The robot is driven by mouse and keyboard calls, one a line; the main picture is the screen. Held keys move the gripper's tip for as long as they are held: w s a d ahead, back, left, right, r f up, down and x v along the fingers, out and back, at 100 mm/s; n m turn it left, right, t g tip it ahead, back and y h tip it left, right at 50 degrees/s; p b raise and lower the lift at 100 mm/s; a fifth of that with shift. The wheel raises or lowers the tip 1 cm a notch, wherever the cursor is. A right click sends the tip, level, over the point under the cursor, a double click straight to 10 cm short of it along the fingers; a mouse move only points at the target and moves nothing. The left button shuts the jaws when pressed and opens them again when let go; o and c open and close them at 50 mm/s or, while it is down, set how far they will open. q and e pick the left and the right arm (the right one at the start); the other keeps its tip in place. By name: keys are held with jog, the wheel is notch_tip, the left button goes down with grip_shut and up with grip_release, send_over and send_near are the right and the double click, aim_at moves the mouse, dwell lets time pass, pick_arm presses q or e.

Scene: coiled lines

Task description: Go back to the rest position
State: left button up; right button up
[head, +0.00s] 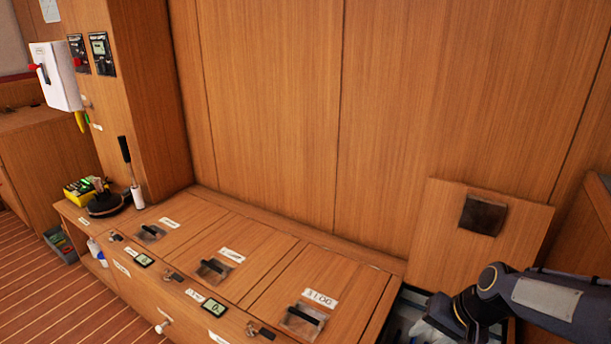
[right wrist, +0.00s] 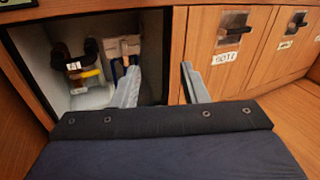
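My right arm comes in from the lower right of the head view, and its gripper (head: 432,326) is at the bottom edge by the open locker, partly cut off. In the right wrist view the two pale fingers of the right gripper (right wrist: 158,76) stand apart with nothing between them. They are near the edge of the open locker (right wrist: 30,62). My left gripper is in neither view.
The locker's wooden lid (head: 430,225) with a dark recessed handle stands raised. Dark, yellow and white items (right wrist: 88,68) lie inside the locker. Closed hatches (head: 325,275) with black handles run left along the bench. A white box (head: 57,82) hangs at upper left.

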jog(key=s+a+r+n+t, duration=0.2)
jog(key=s+r, duration=0.1)
jog(key=s, duration=0.7)
jog(key=s+a+r+n+t, duration=0.1)
jog(key=s+a+r+n, duration=0.2)
jog(key=s, duration=0.6)
notch_tip(320, 180, up, 34)
jog(key=m+p, duration=0.1)
jog(key=p, duration=3.2)
jog(key=shift+d+f, duration=0.25)
jog(key=shift+w, duration=0.1)
jog(key=shift+c, duration=0.3)
